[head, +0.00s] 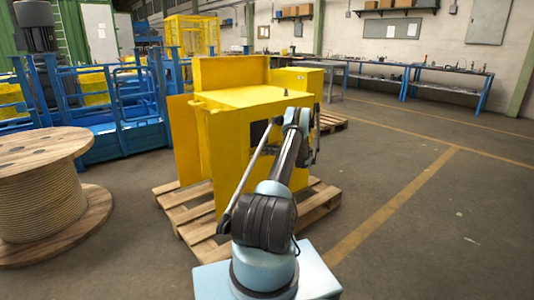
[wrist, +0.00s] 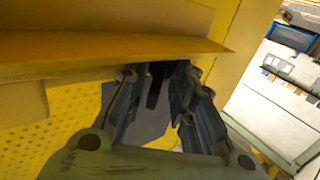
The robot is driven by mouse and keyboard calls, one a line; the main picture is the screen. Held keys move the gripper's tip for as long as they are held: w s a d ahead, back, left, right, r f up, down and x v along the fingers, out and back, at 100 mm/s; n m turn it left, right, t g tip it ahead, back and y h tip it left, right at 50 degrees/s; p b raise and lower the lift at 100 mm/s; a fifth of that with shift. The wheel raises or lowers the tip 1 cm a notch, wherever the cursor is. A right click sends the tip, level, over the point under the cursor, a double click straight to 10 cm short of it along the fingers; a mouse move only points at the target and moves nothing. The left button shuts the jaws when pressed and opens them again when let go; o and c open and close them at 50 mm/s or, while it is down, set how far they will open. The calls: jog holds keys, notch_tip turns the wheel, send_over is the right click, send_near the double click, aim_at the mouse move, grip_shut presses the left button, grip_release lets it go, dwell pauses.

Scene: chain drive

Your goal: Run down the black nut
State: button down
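In the wrist view my gripper (wrist: 155,76) has its two dark ribbed fingers spread apart, with a gap between them. A narrow dark piece (wrist: 154,92) shows between the fingertips, nearer the right finger. I cannot tell whether it is the black nut or a part beside it. The fingertips are close under a yellow edge of the housing.
The wooden pallet (head: 322,203) sticks out around the housing. A yellow panel (head: 184,140) stands open at its left. A large cable spool (head: 40,205) is at the left, with blue railings (head: 115,105) behind. The floor at right is clear up to the benches (head: 430,80).

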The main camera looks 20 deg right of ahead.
jog(key=shift+m+t, duration=0.3)
jog(key=shift+t, duration=0.1)
jog(key=m+t+h, duration=0.1)
jog(key=t+h, duration=0.1)
jog(key=m+t+h, duration=0.1)
jog(key=m+h, duration=0.1)
jog(key=shift+s+a+t, duration=0.2)
jog(key=shift+t, duration=0.2)
jog(key=m+t+h, duration=0.1)
jog(key=m+h, duration=0.1)
jog(key=h, duration=0.1)
jog(key=m+t+h, duration=0.1)
jog(key=m+h, duration=0.1)
jog(key=shift+s+a+t, duration=0.1)
jog(key=shift+a+t, duration=0.15)
jog(key=shift+t, duration=0.05)
jog(key=m+h, duration=0.1)
jog(key=h, duration=0.1)
jog(key=m+h, duration=0.2)
jog(key=m+t+h, duration=0.1)
jog(key=h, duration=0.2)
jog(key=shift+a, duration=0.35)
jog(key=shift+a+m+g+h, duration=0.1)
jog(key=shift+m+g+h, duration=0.3)
jog(key=shift+m+h, duration=1.45)
jog(key=shift+h, duration=0.65)
jog(key=c, duration=1.6)
grip_release()
